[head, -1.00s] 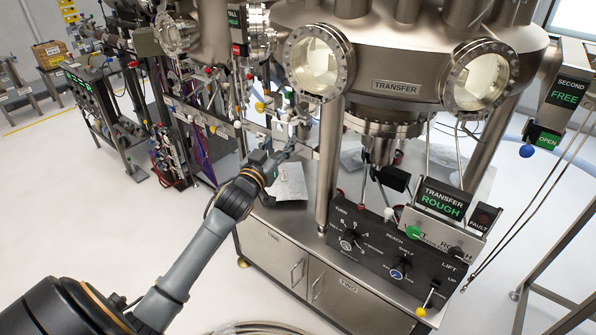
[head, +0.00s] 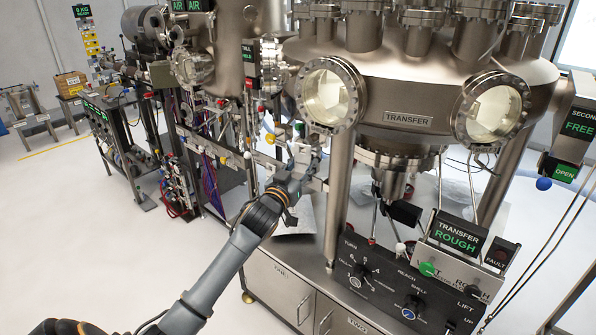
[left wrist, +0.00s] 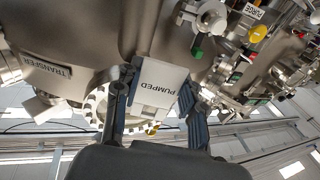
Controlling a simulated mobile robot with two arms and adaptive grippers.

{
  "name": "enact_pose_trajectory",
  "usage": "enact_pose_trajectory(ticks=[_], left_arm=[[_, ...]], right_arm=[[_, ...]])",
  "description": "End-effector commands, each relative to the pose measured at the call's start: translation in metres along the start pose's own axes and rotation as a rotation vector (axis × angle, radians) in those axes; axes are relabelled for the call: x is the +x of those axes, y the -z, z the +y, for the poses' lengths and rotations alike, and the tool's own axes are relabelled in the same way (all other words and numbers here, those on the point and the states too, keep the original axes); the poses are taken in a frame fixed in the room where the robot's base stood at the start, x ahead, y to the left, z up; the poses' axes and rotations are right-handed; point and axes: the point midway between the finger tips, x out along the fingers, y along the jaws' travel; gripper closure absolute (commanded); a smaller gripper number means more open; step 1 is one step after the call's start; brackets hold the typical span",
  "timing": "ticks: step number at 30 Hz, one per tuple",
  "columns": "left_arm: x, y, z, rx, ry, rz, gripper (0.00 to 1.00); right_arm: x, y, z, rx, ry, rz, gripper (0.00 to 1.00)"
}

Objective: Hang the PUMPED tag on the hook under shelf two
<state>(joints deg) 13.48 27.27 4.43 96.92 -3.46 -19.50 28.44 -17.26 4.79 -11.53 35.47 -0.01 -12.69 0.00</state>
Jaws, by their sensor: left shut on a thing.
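The PUMPED tag (left wrist: 161,80) is a pale plate with dark lettering, upside down in the left wrist view. My left gripper (left wrist: 158,92) is shut on it, with a dark finger on either side. In the head view my left gripper (head: 308,152) is small, above the bench and left of the front chamber leg; the tag cannot be made out clearly there. I cannot pick out the hook or shelf two in either view. My right gripper is in neither view.
The TRANSFER chamber (head: 420,95) with its round windows stands right of the gripper. A steel leg (head: 340,200) rises close by. A control panel (head: 400,285) with knobs is at the front right. Valves and pipes crowd the left. The floor (head: 90,245) at left is clear.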

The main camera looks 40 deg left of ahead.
Motion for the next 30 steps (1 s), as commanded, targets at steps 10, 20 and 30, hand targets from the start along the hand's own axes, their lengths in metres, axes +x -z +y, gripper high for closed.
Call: enact_pose_trajectory(ticks=[10,20,30], left_arm=[[0.02,-0.005,0.005,-0.001,0.0,0.0,0.83],[0.039,-0.007,0.011,-0.001,0.0,0.001,0.83],[0.052,-0.015,0.015,-0.002,0.0,0.0,0.83]], right_arm=[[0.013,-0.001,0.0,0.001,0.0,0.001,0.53],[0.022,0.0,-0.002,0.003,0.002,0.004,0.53],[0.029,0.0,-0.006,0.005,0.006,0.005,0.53]])
